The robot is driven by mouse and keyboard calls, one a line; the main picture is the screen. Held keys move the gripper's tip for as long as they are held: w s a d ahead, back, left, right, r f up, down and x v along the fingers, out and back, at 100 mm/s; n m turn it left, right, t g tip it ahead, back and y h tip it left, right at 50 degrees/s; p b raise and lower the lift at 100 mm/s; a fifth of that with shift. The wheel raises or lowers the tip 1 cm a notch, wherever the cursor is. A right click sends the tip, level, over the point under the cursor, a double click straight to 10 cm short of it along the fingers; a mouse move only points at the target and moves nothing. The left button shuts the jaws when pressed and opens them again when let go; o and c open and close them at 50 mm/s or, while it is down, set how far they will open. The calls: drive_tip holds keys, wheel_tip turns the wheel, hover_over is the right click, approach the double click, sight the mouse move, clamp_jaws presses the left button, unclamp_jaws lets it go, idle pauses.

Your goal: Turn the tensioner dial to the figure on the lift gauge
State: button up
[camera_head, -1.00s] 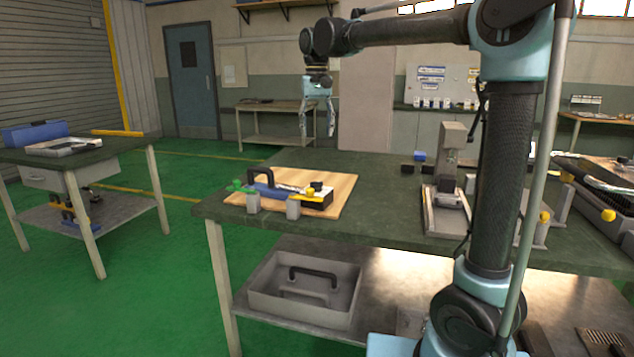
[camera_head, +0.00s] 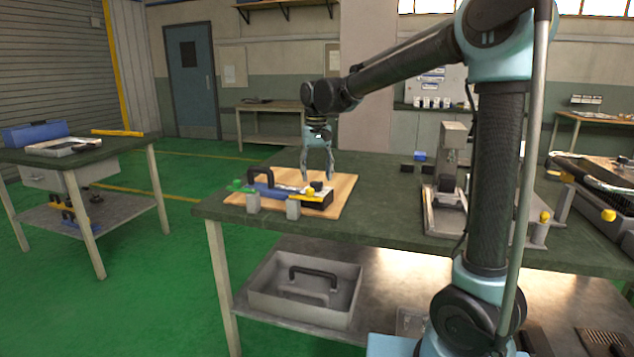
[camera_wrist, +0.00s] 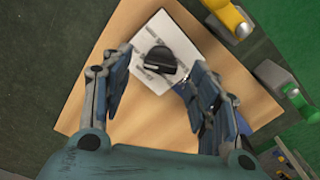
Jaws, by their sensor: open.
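A black knob (camera_wrist: 160,60), which looks like the tensioner dial, sits on a white plate (camera_wrist: 186,46) with dark printed marks in the wrist view. The marks are too blurred to read. My gripper (camera_head: 317,179) is open and points down over the right part of the blue device (camera_head: 270,191) on the wooden board. In the wrist view my gripper's fingers (camera_wrist: 160,75) are spread on either side of the knob, with gaps visible, and appear above it. I cannot pick out the lift gauge or its figure for sure.
The wooden board (camera_head: 342,190) lies on the green-topped bench (camera_head: 385,200). A black arched handle (camera_head: 251,176) and two grey blocks (camera_head: 293,209) stand near my gripper. A yellow part (camera_wrist: 233,19) shows in the wrist view. A grey press-like stand (camera_head: 450,160) is at the right.

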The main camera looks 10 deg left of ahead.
drive_tip(key=shift+f, duration=1.4)
drive_tip(key=c, duration=1.1)
drive_tip(key=shift+o, duration=0.2)
drive_tip(key=shift+m, duration=0.4)
drive_tip(key=o, duration=1.1)
drive_tip(key=shift+c, duration=0.2)
wheel_tip(320, 180, up, 12)
